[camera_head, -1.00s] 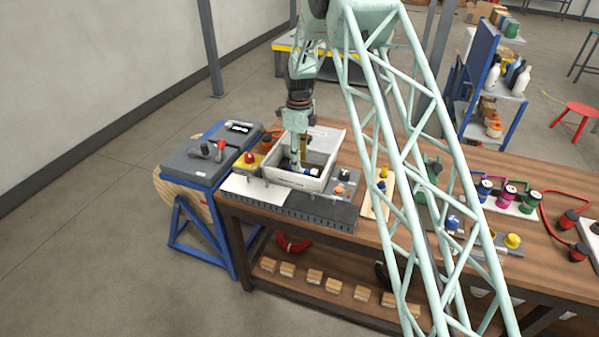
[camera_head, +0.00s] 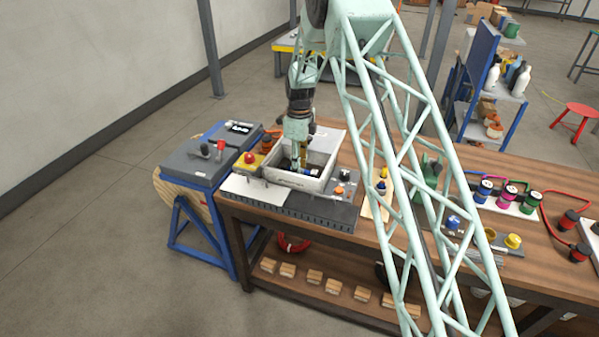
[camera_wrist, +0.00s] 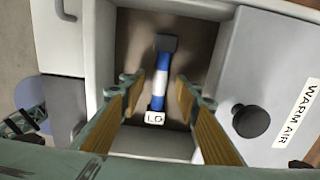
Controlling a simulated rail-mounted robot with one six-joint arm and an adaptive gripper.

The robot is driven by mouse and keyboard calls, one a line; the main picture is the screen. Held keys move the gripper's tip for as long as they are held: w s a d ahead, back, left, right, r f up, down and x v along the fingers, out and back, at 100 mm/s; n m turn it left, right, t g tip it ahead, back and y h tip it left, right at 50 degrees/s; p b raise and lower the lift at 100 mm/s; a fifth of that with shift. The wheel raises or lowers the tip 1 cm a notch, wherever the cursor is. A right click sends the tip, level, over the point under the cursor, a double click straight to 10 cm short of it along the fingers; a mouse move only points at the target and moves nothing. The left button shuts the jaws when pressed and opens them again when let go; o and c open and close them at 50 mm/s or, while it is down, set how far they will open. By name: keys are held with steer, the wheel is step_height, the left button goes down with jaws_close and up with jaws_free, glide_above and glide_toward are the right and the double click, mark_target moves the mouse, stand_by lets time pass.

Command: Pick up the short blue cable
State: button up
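The short blue cable (camera_wrist: 160,94) shows in the wrist view as a blue and white piece with a dark block at its far end and a small white tag at its near end. It lies inside the light-walled box (camera_head: 318,184). My gripper (camera_wrist: 158,84) is open, with one yellow-padded finger on each side of the cable and a gap to it on both sides. In the head view my gripper (camera_head: 299,165) reaches down into the box. A small blue bit shows there by the fingers, but the cable is mostly hidden.
A grey lid marked WARM AIR (camera_wrist: 270,85) with a dark knob lies right of the box in the wrist view. In the head view a yellow block with a red button (camera_head: 250,158) stands left of the box, and a grey panel (camera_head: 344,187) stands right of it.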

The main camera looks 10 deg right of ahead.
steer(key=c, duration=0.8)
steer(key=shift+r, duration=0.1)
steer(key=shift+c, duration=0.2)
step_height(320, 180, up, 10)
steer(key=shift+p, duration=0.4)
